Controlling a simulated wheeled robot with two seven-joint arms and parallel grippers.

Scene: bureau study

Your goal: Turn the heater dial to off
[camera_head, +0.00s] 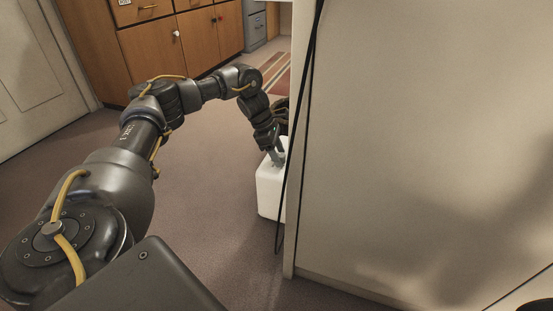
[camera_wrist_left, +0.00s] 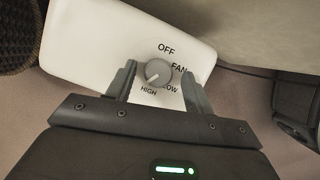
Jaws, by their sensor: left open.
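The white heater (camera_head: 269,190) stands on the floor against the pale panel, partly hidden behind the panel's edge and a black cable. Its top shows in the left wrist view (camera_wrist_left: 90,45), with the labels OFF, FAN, LOW and HIGH around a grey round dial (camera_wrist_left: 157,72). The light mark on the dial points down-left, toward HIGH. My left gripper (camera_head: 279,158) reaches down to the heater's top. In the left wrist view its two open fingers (camera_wrist_left: 158,84) stand on either side of the dial, with gaps visible. My right gripper is not in view.
A large pale panel (camera_head: 420,130) fills the right side, close to the heater. A black cable (camera_head: 292,130) hangs along its edge. Wooden cabinets (camera_head: 180,45) stand at the back, and a white door (camera_head: 35,80) is at left. The carpet (camera_head: 205,190) left of the heater is clear.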

